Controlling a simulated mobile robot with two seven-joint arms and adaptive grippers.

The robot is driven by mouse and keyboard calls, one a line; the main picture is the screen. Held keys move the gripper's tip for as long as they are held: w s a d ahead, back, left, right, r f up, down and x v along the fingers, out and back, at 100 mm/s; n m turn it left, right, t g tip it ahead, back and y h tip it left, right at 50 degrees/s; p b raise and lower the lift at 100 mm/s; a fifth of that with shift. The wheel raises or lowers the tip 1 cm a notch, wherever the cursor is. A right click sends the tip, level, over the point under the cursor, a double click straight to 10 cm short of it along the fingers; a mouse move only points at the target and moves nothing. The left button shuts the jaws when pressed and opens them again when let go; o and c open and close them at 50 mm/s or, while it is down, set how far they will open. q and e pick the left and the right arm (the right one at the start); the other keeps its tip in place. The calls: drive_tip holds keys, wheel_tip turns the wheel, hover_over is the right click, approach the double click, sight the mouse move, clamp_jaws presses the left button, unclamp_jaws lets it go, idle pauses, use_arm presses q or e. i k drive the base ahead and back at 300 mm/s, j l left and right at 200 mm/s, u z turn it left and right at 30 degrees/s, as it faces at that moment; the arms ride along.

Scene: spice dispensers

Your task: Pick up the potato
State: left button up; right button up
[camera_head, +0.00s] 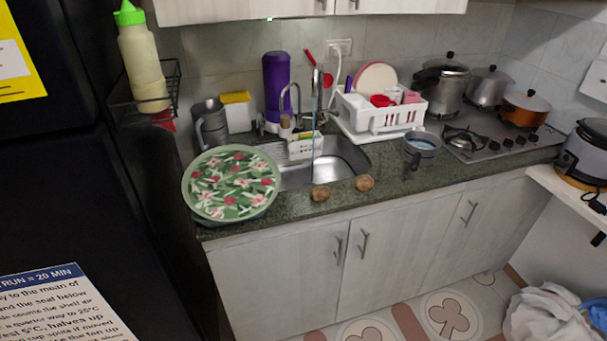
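Two small brown potatoes lie on the dark green counter's front strip, just in front of the sink. The left potato (320,193) is close to the counter's front edge. The right potato (364,183) sits a short way to its right, and the two are apart. Neither is covered by anything. Neither of my grippers shows in the head view.
A round floral tray (231,184) covers the counter's left end. The sink (335,165) with a tall faucet lies behind the potatoes. A grey pot (421,148) and a white dish rack (380,113) stand to the right. Cabinet handles (363,243) protrude below.

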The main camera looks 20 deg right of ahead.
sight(320, 193)
drive_tip(key=i+l+u, duration=0.1)
drive_tip(key=l, duration=0.55)
drive_tip(key=i+l+u, duration=0.15)
drive_tip(key=l, duration=0.55)
drive_tip(key=l+u, duration=0.1)
drive_tip(key=l, duration=0.55)
